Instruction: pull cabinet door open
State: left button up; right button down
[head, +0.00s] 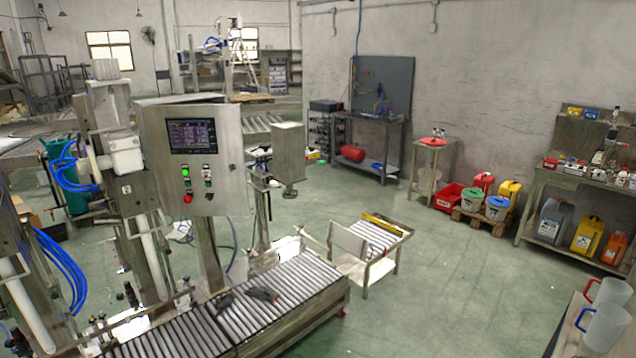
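A grey metal control cabinet (222,177) stands on a post beside the roller conveyor, left of the middle in the head view. Its front carries a dark display screen (191,135), a green light and several buttons, one of them red. The front panel looks upright; I cannot tell whether the door is fully shut or slightly ajar, and no handle is clear. I can make out neither my left nor my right gripper in this view.
A roller conveyor (290,281) runs below the cabinet, with dark objects (263,294) lying on it. Filling machinery with blue hoses (70,168) crowds the left. A small roller stand (350,243) is at the conveyor's end. Green floor (440,280) to the right is clear.

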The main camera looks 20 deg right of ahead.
aim_at(229, 191)
jog(key=z, duration=0.55)
jog(key=i, duration=0.9)
jog(key=z, duration=0.3)
jog(key=i, duration=0.95)
jog(key=u, duration=0.85)
jog(key=i, duration=1)
jog(key=u, duration=0.7)
